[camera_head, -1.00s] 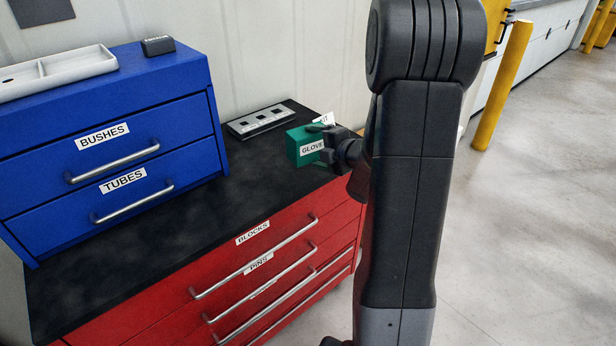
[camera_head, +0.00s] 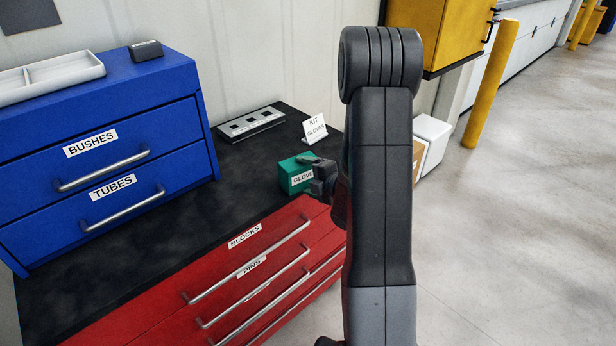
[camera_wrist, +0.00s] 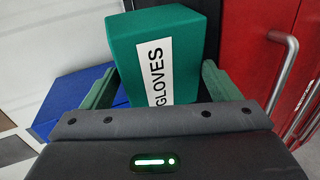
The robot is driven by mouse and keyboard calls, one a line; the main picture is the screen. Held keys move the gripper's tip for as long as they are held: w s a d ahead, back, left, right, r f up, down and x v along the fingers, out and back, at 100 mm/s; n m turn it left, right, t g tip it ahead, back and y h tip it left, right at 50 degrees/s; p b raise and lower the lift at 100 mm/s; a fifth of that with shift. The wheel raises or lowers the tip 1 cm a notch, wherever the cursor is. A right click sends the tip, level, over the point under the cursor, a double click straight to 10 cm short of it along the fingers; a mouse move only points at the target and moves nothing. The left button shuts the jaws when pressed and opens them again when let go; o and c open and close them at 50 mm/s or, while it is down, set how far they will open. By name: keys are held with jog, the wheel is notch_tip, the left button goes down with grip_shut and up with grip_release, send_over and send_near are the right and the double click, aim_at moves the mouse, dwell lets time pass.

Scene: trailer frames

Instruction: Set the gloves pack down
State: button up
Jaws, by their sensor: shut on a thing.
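The gloves pack is a green box with a white GLOVES label (camera_head: 294,175), seen over the right front part of the black top (camera_head: 240,184) of the red drawer cabinet. In the wrist view the pack (camera_wrist: 190,38) sits between the two green fingers of my gripper (camera_wrist: 160,85). My gripper (camera_head: 318,178) is shut on the pack from its right side in the head view. The pack's underside is hidden, so I cannot tell whether it touches the top.
A small white KIT GLOVES sign (camera_head: 314,129) stands behind the pack. A grey tray with dark slots (camera_head: 251,123) lies by the wall. A blue drawer unit (camera_head: 110,110) fills the left. The black top between is clear. Red drawers (camera_head: 250,290) have protruding handles.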

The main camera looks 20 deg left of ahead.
jog(key=shift+f, duration=0.15)
jog(key=o, duration=0.9)
jog(key=shift+o, duration=0.2)
